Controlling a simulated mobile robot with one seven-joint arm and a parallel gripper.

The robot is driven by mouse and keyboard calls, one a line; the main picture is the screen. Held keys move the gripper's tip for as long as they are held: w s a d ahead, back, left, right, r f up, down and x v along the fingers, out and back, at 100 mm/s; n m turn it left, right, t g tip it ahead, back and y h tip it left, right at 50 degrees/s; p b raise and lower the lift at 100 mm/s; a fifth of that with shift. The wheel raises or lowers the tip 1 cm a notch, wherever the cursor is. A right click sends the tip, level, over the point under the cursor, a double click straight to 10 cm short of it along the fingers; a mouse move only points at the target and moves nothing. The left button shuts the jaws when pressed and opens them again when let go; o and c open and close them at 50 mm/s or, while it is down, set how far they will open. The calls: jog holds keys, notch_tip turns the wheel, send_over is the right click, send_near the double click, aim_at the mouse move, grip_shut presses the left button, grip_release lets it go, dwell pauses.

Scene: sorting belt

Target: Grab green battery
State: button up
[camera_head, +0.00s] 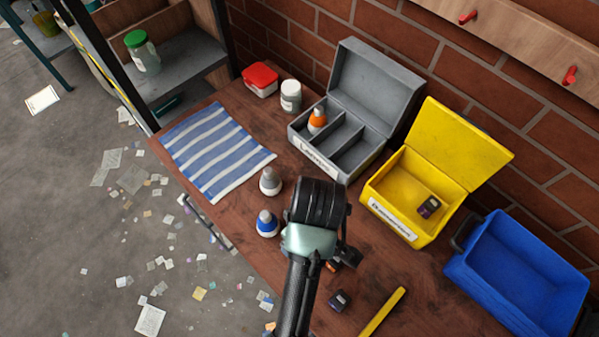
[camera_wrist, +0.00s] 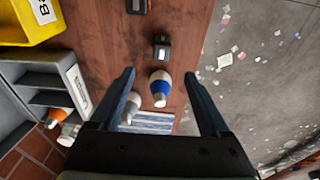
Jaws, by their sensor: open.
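My gripper (camera_head: 318,205) is above the wooden bench. In the wrist view its two fingers (camera_wrist: 158,77) are spread apart with nothing held between them. A small dark battery with a greenish end and a pale label (camera_wrist: 161,46) lies on the bench, past the blue-and-white bulb in that view; it may be the green one. A second dark battery (camera_wrist: 137,6) is cut off at the top edge. In the head view, a dark battery (camera_head: 340,299) lies right of my arm, and small dark pieces with orange (camera_head: 350,257) are partly hidden by my gripper.
A blue-and-white bulb (camera_head: 267,224) and a grey-white bulb (camera_head: 270,181) stand close left of my gripper. The grey box (camera_head: 372,85) holds an orange bulb. The yellow box (camera_head: 418,226) holds one dark battery (camera_head: 429,206). A blue bin (camera_head: 520,270) stands right.

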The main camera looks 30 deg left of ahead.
jog(key=f, duration=0.6)
jog(key=shift+s+a+f, duration=0.3)
jog(key=shift+s+f, duration=0.05)
jog(key=shift+s, duration=0.05)
jog(key=shift+w+a+f, duration=0.15)
jog(key=shift+w+f, duration=0.05)
jog(key=shift+f, duration=0.8)
jog(key=shift+w+a+f, duration=0.15)
jog(key=shift+a+f, duration=0.05)
jog(key=shift+f, duration=0.8)
jog(key=shift+w+a+f, duration=0.15)
jog(key=shift+w+f, duration=0.05)
jog(key=shift+f, duration=0.8)
grip_shut()
